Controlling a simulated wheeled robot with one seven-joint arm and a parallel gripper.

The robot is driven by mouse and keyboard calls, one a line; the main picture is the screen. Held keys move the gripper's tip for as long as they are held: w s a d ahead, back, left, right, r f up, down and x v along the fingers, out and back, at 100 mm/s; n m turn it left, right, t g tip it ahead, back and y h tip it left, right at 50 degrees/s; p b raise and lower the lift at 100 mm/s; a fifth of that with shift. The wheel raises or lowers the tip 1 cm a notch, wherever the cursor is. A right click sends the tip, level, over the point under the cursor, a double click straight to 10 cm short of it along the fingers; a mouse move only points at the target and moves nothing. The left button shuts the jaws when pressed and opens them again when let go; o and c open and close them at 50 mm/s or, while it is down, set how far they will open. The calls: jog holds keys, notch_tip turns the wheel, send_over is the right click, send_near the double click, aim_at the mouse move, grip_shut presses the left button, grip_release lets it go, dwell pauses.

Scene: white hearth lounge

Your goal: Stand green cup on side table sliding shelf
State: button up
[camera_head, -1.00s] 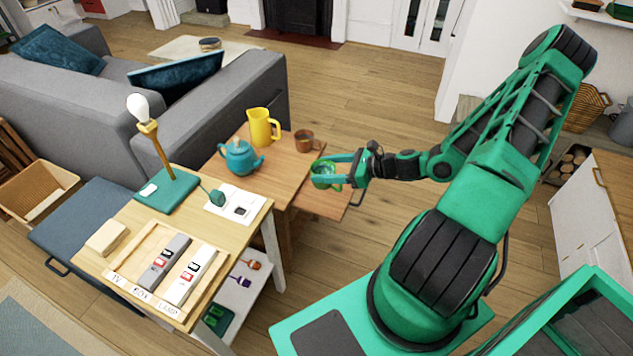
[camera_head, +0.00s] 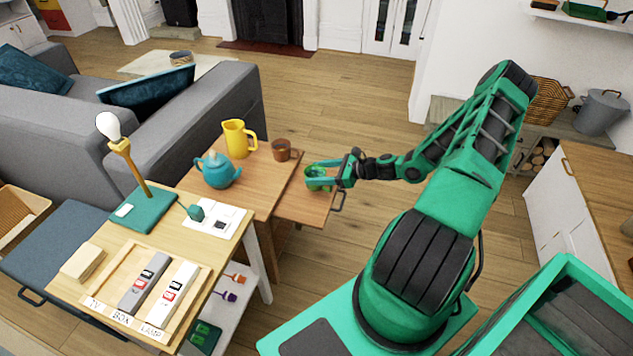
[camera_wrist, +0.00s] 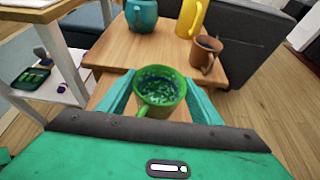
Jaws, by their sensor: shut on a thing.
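The green cup (camera_head: 316,181) is upright between the fingers of my gripper (camera_head: 322,175), which is shut on it. In the wrist view the cup (camera_wrist: 160,92) shows its open top, dark and speckled inside, with its handle toward me. The side table (camera_head: 258,199) has a wooden top. Its sliding shelf (camera_head: 300,210) is pulled out to the right, with a dark handle at its end. The cup is over this shelf; I cannot tell whether its base touches it.
On the side table stand a teal teapot (camera_head: 217,171), a yellow pitcher (camera_head: 236,140) and a brown mug (camera_head: 283,151). A lighter table (camera_head: 168,222) at the left holds a lamp (camera_head: 122,150) and a wooden tray (camera_head: 195,300). Open floor lies beyond the side table.

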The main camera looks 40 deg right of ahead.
jog(key=shift+f, duration=1.9)
jog(key=shift+f, duration=0.1)
jog(key=o, duration=1.2)
